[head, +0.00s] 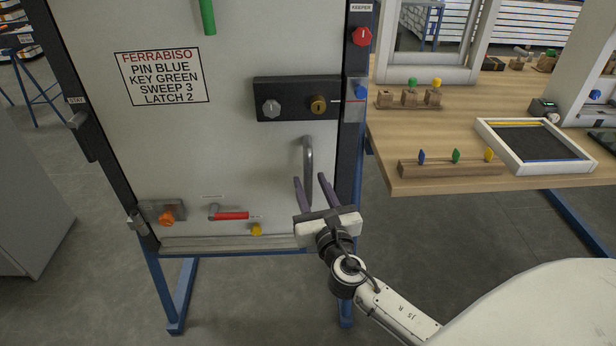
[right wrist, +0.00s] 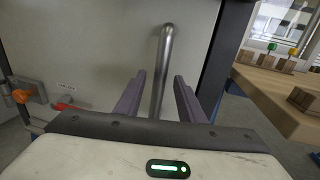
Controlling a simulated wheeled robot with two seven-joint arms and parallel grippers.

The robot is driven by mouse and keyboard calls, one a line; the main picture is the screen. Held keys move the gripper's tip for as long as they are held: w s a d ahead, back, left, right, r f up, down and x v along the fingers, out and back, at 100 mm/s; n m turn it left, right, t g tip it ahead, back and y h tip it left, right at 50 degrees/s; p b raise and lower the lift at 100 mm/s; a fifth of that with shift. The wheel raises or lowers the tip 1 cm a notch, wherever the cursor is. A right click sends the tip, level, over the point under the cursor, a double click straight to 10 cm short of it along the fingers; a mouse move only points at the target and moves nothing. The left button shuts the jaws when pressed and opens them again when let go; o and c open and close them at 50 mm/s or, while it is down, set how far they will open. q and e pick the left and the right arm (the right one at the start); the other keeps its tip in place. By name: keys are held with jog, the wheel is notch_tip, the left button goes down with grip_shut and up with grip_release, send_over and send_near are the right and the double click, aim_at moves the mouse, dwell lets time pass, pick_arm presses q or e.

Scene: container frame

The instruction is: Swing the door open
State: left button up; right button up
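The white door (head: 200,150) fills the left half of the head view and looks shut in its dark frame. A grey metal bar handle (head: 308,160) stands upright on its right side. My right gripper (head: 313,182) is open at the lower part of the handle. In the right wrist view the handle (right wrist: 162,70) rises between the two dark fingers of the gripper (right wrist: 158,95), with a gap on each side. A black lock plate (head: 290,100) with a grey knob and a brass knob sits above the handle. My left gripper is not in view.
A wooden table (head: 430,178) stands right of the door frame, holding small coloured pieces on wooden blocks and a tray (head: 535,145). An orange knob (head: 167,217) and a red lever (head: 230,215) are low on the door. A grey cabinet (head: 30,215) stands at the left.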

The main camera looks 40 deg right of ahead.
aim_at(309, 180)
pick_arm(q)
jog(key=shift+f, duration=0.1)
pick_arm(e)
jog(key=shift+x, duration=1.6)
jog(key=shift+c, duration=0.5)
